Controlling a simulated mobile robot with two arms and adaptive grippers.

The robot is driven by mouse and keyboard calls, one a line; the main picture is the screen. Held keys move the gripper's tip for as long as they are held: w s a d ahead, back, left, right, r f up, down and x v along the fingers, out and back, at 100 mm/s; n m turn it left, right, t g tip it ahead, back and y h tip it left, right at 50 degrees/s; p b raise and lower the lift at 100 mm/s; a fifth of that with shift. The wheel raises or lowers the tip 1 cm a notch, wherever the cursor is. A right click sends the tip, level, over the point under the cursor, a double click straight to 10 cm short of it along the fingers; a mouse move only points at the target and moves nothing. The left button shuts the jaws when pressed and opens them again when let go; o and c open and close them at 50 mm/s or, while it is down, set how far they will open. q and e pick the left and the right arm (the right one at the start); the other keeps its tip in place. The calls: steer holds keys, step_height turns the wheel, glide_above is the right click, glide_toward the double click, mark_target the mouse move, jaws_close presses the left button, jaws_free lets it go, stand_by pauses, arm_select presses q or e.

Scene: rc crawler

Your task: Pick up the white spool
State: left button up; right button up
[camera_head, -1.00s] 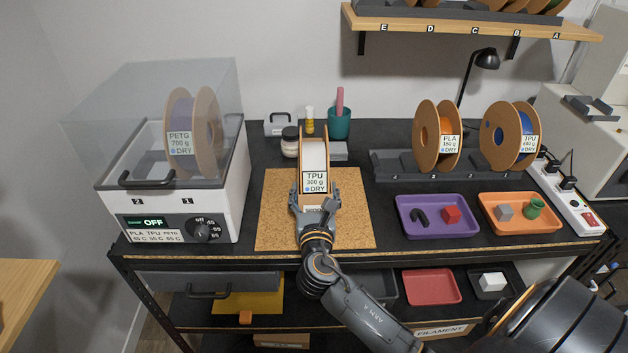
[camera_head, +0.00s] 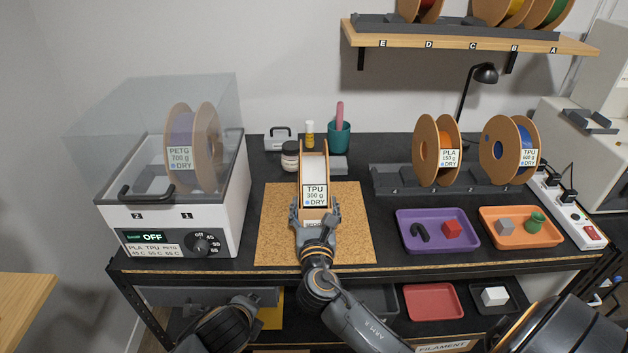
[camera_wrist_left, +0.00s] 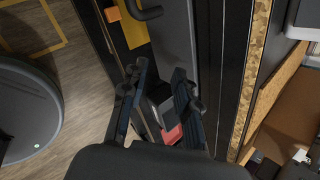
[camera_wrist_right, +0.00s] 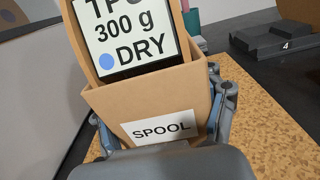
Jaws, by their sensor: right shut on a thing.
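The white spool (camera_head: 314,163) has tan side discs and a label reading TPU 300 g DRY. It stands upright in a cardboard holder marked SPOOL over the cork mat (camera_head: 275,232); I cannot tell whether the holder touches the mat. My right gripper (camera_head: 317,218) is shut on the cardboard holder, one finger on each side, as the right wrist view shows with the holder (camera_wrist_right: 150,105) between them. The spool's lower part is hidden inside the holder. My left gripper (camera_wrist_left: 160,75) is open and empty, low in front of the bench.
A filament dryer (camera_head: 180,228) with a clear lid stands left. Behind the spool are a jar (camera_head: 290,156) and a teal cup (camera_head: 339,137). Two spools in a rack (camera_head: 390,181), a purple tray (camera_head: 409,236) and an orange tray (camera_head: 525,240) stand right. A shelf (camera_head: 470,43) hangs above.

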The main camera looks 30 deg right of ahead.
arm_select(q)
step_height(320, 180, up, 13)
steer(key=w+a+m+g+h, duration=0.1)
steer(key=m+g+h, duration=0.1)
steer(key=m+g, duration=0.15)
steer(key=w+d+r+m+t+h, duration=0.1)
steer(key=w+d+r+m+t, duration=0.1)
steer(key=d+r+m+t, duration=1.05)
steer(key=n+g, duration=0.4)
glide_above(314, 182)
steer(key=w, duration=0.4)
steer(key=shift+a+r, duration=0.2)
steer(key=shift+a, duration=0.25)
steer(key=shift+c, duration=0.4)
jaws_close()
